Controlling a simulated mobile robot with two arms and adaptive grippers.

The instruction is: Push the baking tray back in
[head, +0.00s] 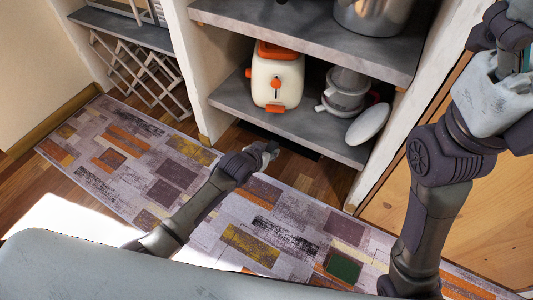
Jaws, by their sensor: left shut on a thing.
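The baking tray (292,145) looks like a thin, flat black sheet low down at the open bay under the lower shelf. Only a dark strip of it shows, with much of it hidden below the shelf. My left gripper (268,151) reaches in from the lower left and is shut at the tray's near left edge. The fingertips are small and dark here, so the exact grip is hard to see. My right arm rises along the right side, and its gripper is not clearly in view.
The lower shelf (225,96) holds a cream and orange toaster (277,82), stacked grey-white dishes (345,92) and a tilted white plate (368,124). A metal pot (372,14) stands on the shelf above. A rack (140,65) is at left. A patchwork rug (165,195) covers the floor.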

